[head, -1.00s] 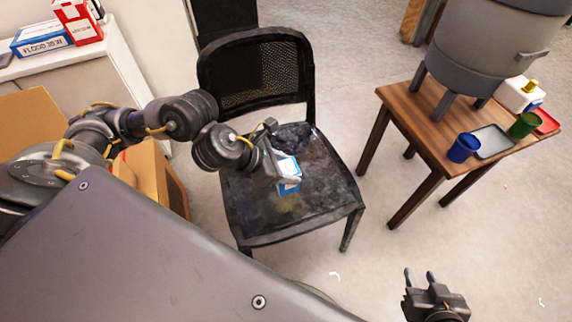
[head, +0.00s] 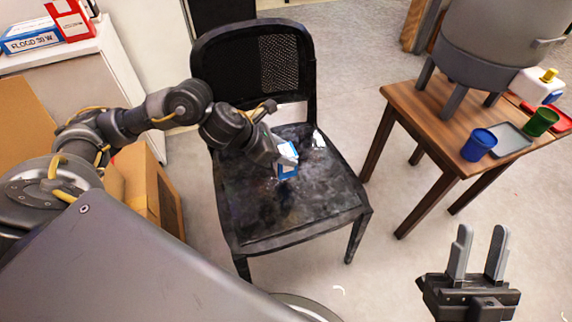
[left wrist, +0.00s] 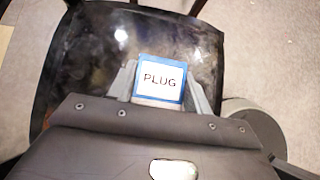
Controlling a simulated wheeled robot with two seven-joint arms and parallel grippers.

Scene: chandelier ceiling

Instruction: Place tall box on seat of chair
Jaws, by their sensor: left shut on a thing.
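The tall box (head: 288,170) is blue and white. My left gripper (head: 283,160) is shut on it over the middle of the chair seat (head: 262,212). In the left wrist view the box (left wrist: 160,80) shows a white face with "PLUG" on it, between the two grey fingers. The chair (head: 215,75) is black with a mesh back. I cannot tell whether the box touches the seat. My right gripper (head: 478,258) is open and empty at the lower right, apart from the chair.
A wooden table (head: 415,115) at the right bears a large grey pot, a blue cup (head: 478,145), a green cup (head: 540,122) and trays. A white cabinet (head: 75,70) with boxes on top stands at the left. Cardboard boxes (head: 150,185) stand left of the chair.

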